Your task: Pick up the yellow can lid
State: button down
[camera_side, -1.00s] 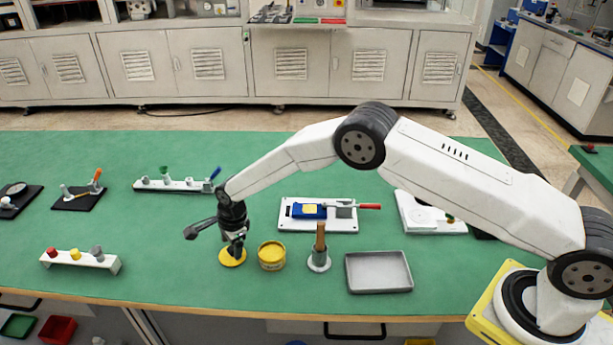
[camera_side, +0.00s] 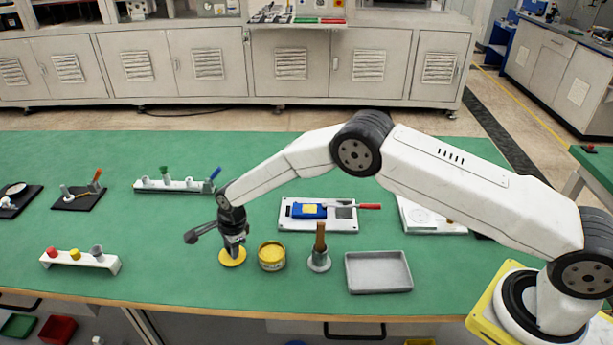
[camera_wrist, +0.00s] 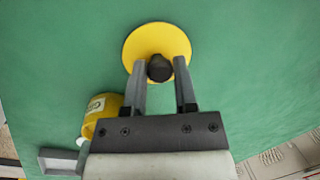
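The yellow can lid (camera_side: 232,259) lies flat on the green table, left of the open-topped yellow can (camera_side: 272,257). In the wrist view the lid (camera_wrist: 157,42) is a yellow disc with a dark round knob (camera_wrist: 159,68). My gripper (camera_wrist: 160,66) is over the lid, with one finger on each side of the knob. The fingers look open, with the knob nearly filling the space between them; contact is not clear. In the side view my gripper (camera_side: 234,249) hides part of the lid. The can (camera_wrist: 104,113) also shows at lower left in the wrist view.
A brush-like brown-handled tool in a grey holder (camera_side: 319,262) and a grey tray (camera_side: 380,286) stand right of the can. A white rack (camera_side: 108,264) with coloured pegs is at left. A white board (camera_side: 298,224) with a blue item lies behind.

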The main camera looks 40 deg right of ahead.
jog(key=shift+r, duration=0.1)
dwell(0.3)
jog(key=shift+r, duration=1.6)
jog(key=shift+s+d+r, duration=0.1)
jog(key=shift+s+r, duration=0.15)
jog(key=s+d+r, duration=0.3)
jog(key=s+r, duration=0.6)
jog(key=s, duration=0.4)
jog(key=shift+d, duration=0.35)
jog(key=shift+w, duration=0.15)
jog(key=w+d+f+n+g, duration=0.1)
jog(key=w+d+n, duration=0.1)
jog(key=w+n, duration=0.2)
jog(key=shift+w+d+f, duration=0.35)
jog(key=shift+w+d, duration=0.05)
jog(key=shift+w, duration=0.3)
